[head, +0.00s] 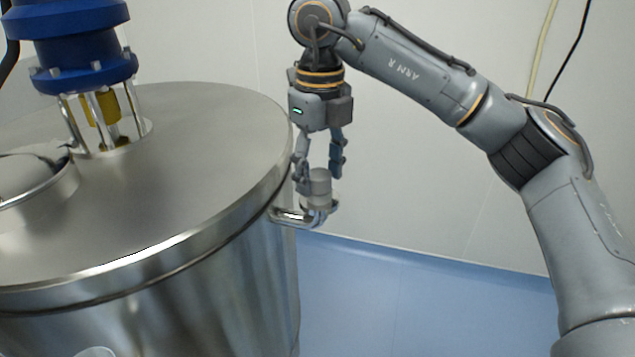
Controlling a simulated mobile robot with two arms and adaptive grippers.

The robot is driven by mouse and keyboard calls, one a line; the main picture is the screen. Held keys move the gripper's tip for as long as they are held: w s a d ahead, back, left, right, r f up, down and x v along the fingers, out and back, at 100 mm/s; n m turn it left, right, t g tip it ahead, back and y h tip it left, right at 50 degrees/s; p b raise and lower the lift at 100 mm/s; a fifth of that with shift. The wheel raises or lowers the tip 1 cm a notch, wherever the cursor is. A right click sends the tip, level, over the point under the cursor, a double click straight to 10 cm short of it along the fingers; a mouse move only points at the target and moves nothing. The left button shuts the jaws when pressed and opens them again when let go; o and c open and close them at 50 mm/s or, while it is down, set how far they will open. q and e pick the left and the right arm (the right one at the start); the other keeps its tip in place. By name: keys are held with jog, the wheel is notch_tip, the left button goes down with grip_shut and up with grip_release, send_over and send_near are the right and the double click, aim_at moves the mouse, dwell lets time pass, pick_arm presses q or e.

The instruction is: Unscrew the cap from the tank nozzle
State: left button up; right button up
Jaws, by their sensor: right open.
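The steel tank (215,255) fills the left of the head view. A curved metal nozzle (290,215) comes out of its right side near the rim and bends upward. A grey cylindrical cap (319,185) sits upright on the nozzle's end. My right gripper (319,178) points straight down over the cap, with its fingers open on either side of it. The left finger overlaps the cap's left edge in the picture; whether it touches cannot be told. My left gripper is not in view.
A blue motor (80,45) on metal posts stands on the tank lid (210,150), with a round hatch (30,178) at the left. The tank's rim is close to the left of my right gripper. A pale wall is behind; blue floor (430,305) lies clear below.

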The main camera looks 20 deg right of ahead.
jog(key=m, duration=0.4)
dwell(0.3)
jog(key=shift+m+b, duration=0.5)
jog(key=shift+m, duration=1.5)
